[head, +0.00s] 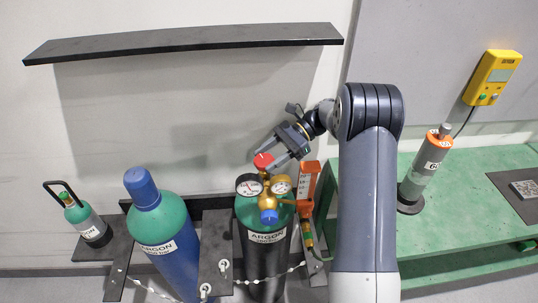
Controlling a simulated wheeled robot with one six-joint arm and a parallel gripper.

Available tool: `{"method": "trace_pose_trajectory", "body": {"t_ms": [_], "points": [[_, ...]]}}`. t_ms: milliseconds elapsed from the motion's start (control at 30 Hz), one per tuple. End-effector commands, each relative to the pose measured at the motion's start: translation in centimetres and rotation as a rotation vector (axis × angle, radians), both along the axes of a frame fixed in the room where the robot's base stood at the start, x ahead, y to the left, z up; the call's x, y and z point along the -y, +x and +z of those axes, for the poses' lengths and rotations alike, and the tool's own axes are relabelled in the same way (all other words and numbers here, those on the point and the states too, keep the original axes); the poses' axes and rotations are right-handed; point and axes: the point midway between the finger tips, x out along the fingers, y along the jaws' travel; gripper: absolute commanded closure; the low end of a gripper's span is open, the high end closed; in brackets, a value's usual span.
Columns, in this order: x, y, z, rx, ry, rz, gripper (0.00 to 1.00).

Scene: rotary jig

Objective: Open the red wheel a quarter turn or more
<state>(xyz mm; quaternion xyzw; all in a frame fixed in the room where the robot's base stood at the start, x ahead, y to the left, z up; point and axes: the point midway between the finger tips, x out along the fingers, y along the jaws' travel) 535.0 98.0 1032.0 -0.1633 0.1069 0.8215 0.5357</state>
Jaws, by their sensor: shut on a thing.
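The red wheel (263,160) sits on top of the brass valve of the black-bodied, green-topped argon cylinder (265,236). My gripper (276,157) reaches in from the upper right and is shut on the red wheel, its fingers at the wheel's sides. Part of the wheel is hidden by the fingers. The wheel's turn angle cannot be told from this view.
Two gauges (249,186) and a blue knob (269,216) sit just below the wheel. An orange flowmeter (308,183) stands close on the right. A blue-capped cylinder (159,233) stands left. A black shelf (185,43) hangs above; a green bench (460,215) is at right.

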Motion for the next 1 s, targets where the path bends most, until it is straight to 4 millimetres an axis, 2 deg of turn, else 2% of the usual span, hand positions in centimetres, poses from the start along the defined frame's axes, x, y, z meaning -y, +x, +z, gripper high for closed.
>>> {"method": "trace_pose_trajectory", "body": {"t_ms": [67, 100, 367, 667, 767, 1000], "points": [[0.0, 0.0, 0.1, 0.002, 0.001, -0.001, 0.71], [0.0, 0.0, 0.1, 0.002, 0.001, -0.001, 0.48], [0.0, 0.0, 0.0, 0.001, 0.0, -0.002, 0.27], [0.0, 0.0, 0.4, 0.002, 0.001, -0.002, 0.27], [0.0, 0.1, 1.5, 0.004, 0.001, -0.003, 0.27], [0.0, 0.1, 6.2, 0.007, 0.0, -0.002, 0.27]]}}
